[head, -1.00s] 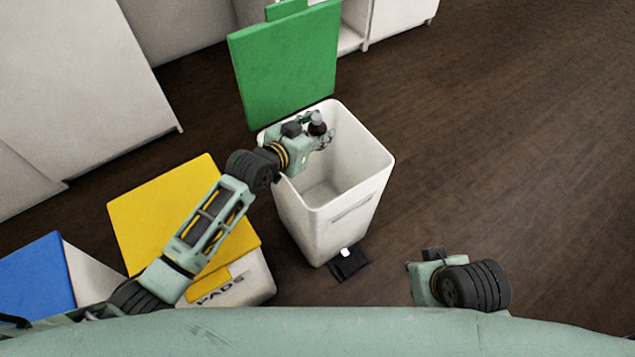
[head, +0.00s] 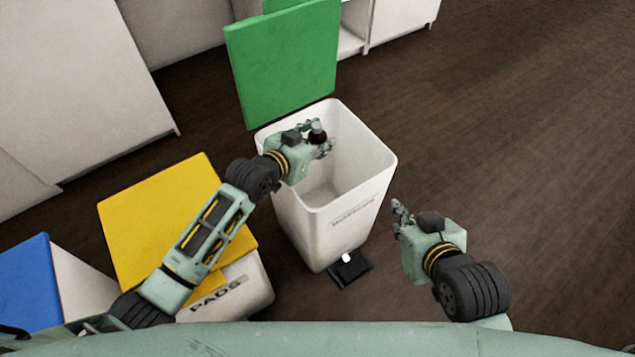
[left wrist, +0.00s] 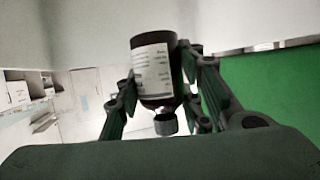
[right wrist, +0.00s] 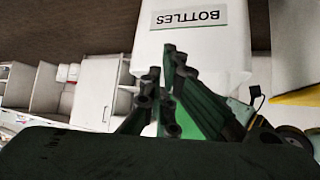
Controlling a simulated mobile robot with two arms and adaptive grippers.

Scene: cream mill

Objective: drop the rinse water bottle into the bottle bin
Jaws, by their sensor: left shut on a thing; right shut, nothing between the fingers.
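The rinse water bottle is a dark bottle with a white printed label and a grey cap; it shows large in the left wrist view (left wrist: 153,72) and small in the head view (head: 317,131). My left gripper (head: 322,145) is shut on it, over the open mouth of the bottle bin. The bottle bin (head: 340,228) is white, with its green lid (head: 283,62) standing open at the back. Its front label reads BOTTLES in the right wrist view (right wrist: 198,17). My right gripper (head: 398,213) is shut and empty, to the right of the bin and apart from it.
A bin with a yellow lid (head: 150,215), marked PADS, stands left of the bottle bin under my left arm. A blue-lidded bin (head: 30,285) is further left. A black pedal (head: 349,268) sits at the bottle bin's foot. The brown floor on the right is clear.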

